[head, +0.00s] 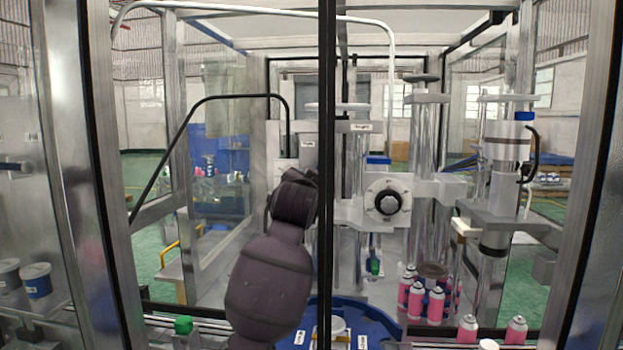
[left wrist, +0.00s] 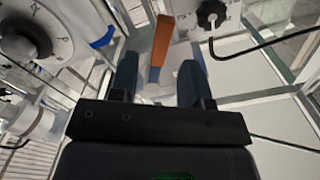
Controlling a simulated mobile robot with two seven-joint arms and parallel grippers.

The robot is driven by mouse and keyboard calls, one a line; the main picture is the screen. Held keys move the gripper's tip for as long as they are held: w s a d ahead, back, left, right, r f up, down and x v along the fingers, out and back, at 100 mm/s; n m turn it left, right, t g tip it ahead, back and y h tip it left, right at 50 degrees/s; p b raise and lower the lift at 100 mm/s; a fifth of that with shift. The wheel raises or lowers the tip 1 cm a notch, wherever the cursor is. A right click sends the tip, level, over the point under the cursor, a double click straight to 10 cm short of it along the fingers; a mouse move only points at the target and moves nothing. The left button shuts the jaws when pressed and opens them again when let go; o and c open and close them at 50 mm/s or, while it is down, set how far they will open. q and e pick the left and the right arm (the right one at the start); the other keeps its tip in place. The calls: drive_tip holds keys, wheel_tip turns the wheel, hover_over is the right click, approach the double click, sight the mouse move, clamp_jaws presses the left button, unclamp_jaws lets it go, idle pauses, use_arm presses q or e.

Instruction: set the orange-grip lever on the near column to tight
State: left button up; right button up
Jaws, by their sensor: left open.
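The orange-grip lever (left wrist: 162,42) shows in the left wrist view as a flat orange bar pointing down toward my gripper. Its lower end lies between the fingertips of my left gripper (left wrist: 159,80), which is open with a finger on each side. I cannot tell whether either finger touches it. In the head view my left arm reaches up to the near column, and the lever is hidden there behind my wrist and the dark door frame. My right gripper is in neither view.
A white dial plate with a dark knob (left wrist: 28,42) is at the left of the wrist view; a black knob with a cable (left wrist: 211,14) is at upper right. In the head view, a dial (head: 388,203), pink cans (head: 436,303) and a blue round table (head: 290,338) stand nearby.

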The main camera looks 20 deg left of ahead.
use_arm(q)
drive_tip(key=shift+p+x, duration=0.4)
drive_tip(key=shift+x, duration=1.9)
clamp_jaws()
